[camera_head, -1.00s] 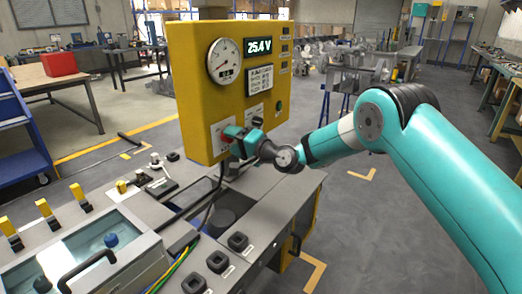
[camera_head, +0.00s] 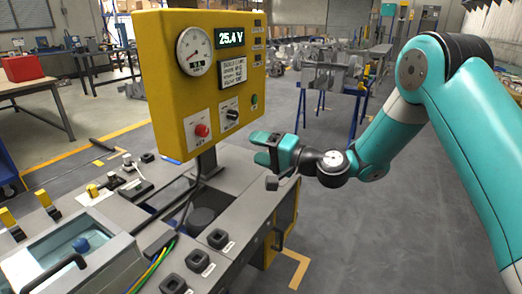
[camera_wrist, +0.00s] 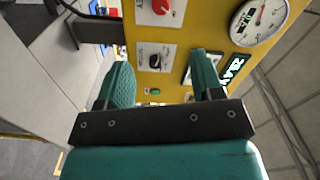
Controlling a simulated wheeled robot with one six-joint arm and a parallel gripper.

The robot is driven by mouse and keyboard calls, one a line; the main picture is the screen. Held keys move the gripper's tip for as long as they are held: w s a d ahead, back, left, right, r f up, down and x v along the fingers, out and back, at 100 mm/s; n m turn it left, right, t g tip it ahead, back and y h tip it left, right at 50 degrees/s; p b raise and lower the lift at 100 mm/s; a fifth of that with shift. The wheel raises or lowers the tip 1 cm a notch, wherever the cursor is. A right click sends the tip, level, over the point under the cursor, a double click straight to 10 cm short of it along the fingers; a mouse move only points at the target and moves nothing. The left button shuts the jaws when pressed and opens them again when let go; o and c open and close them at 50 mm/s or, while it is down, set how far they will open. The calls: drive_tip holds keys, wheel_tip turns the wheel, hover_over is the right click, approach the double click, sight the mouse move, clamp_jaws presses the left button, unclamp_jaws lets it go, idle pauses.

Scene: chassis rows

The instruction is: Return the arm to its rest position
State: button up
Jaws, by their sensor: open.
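My gripper (camera_head: 266,149) is open and empty, to the right of the yellow panel (camera_head: 172,108) in the head view and apart from it. My teal arm reaches in from the right edge, bent at a high elbow. In the wrist view my two teal fingers (camera_wrist: 163,82) are spread wide, with the panel face behind them. The panel carries a red knob (camera_head: 202,131), a black rotary switch (camera_head: 232,115), a green button (camera_head: 254,100), a round gauge (camera_head: 195,51) and a display (camera_head: 231,37) reading 25.4 V.
The grey bench (camera_head: 150,215) below the panel holds black square sockets (camera_head: 198,260), yellow-topped levers (camera_head: 42,198) and a clear-lidded case (camera_head: 75,250). A red box (camera_head: 22,68) sits on a table at the left. The floor (camera_head: 385,235) right of the bench is open.

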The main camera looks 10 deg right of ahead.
drive_tip(key=s+a+r+n+g+h+p, duration=0.2)
drive_tip(key=s+a+r+n+g+p, duration=0.2)
drive_tip(key=s+r+n+g+p, duration=0.55)
drive_tip(key=s+d+r+h, duration=0.2)
drive_tip(key=s+d, duration=0.1)
drive_tip(key=s, duration=0.5)
drive_tip(key=s+d+r+n+g+h+p, duration=0.1)
drive_tip(key=s+d+r+h, duration=0.1)
drive_tip(key=s, duration=0.7)
drive_tip(key=s+d+r+n+h+p, duration=0.1)
drive_tip(key=s+d+h, duration=0.3)
drive_tip(key=s, duration=0.4)
drive_tip(key=shift+s+d+r, duration=0.15)
drive_tip(key=shift+d+r, duration=0.65)
drive_tip(key=shift+d, duration=0.05)
drive_tip(key=shift+g, duration=0.25)
